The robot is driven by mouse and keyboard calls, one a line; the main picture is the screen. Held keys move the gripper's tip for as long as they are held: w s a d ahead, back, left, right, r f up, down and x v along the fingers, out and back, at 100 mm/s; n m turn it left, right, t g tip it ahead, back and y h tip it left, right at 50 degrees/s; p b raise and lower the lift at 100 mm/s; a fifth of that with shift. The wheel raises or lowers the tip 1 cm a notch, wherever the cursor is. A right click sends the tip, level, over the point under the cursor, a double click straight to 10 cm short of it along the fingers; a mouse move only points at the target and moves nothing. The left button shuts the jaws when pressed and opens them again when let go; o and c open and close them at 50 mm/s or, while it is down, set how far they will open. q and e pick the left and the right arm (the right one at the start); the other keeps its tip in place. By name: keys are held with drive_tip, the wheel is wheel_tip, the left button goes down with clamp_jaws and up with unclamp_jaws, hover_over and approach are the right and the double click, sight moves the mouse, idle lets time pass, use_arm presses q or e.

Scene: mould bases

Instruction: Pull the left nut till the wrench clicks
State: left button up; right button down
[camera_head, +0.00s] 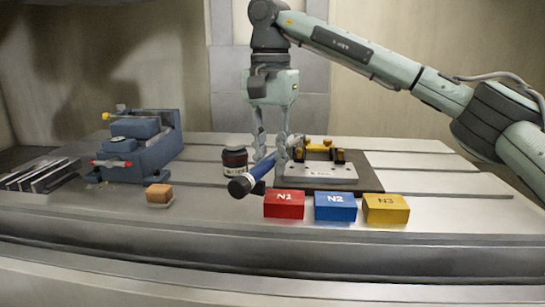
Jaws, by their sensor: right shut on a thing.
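My right gripper (270,153) points down and is shut on the blue wrench (260,171). The wrench slants from its thick black end (240,187) at the lower left up to the right, towards the mould base. The mould base (322,174) is a pale metal plate with yellow and black parts (320,148) at its back, on a dark mat (372,183). I cannot make out the left nut or whether the wrench's far end sits on it; the gripper and wrench cover that side. My left gripper is not in view.
In front stand red N1 (284,205), blue N2 (335,207) and yellow N3 (386,209) blocks. A dark jar (235,161) stands just left of the wrench. A blue vise (140,148), metal bars (38,175) and a wooden-topped block (159,194) are farther left. The slotted table's right side is clear.

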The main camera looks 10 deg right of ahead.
drive_tip(key=shift+w+a+m, duration=0.25)
drive_tip(key=shift+a+m, duration=0.05)
drive_tip(key=shift+a, duration=0.15)
drive_tip(key=shift+w+a, duration=0.1)
drive_tip(key=shift+a, duration=0.05)
drive_tip(key=shift+w+a+m, duration=0.3)
drive_tip(key=shift+m, duration=0.1)
drive_tip(key=shift+w+a, duration=0.1)
idle(0.6)
drive_tip(key=shift+w+a+m, duration=0.25)
drive_tip(key=shift+m, duration=0.15)
drive_tip(key=shift+w, duration=0.1)
drive_tip(key=shift+w+a+m, duration=0.25)
drive_tip(key=shift+a+m, duration=0.05)
drive_tip(key=shift+m, duration=0.1)
drive_tip(key=shift+s+d+n, duration=0.3)
drive_tip(key=shift+s+n, duration=0.05)
drive_tip(key=shift+n, duration=0.05)
drive_tip(key=shift+r, duration=0.15)
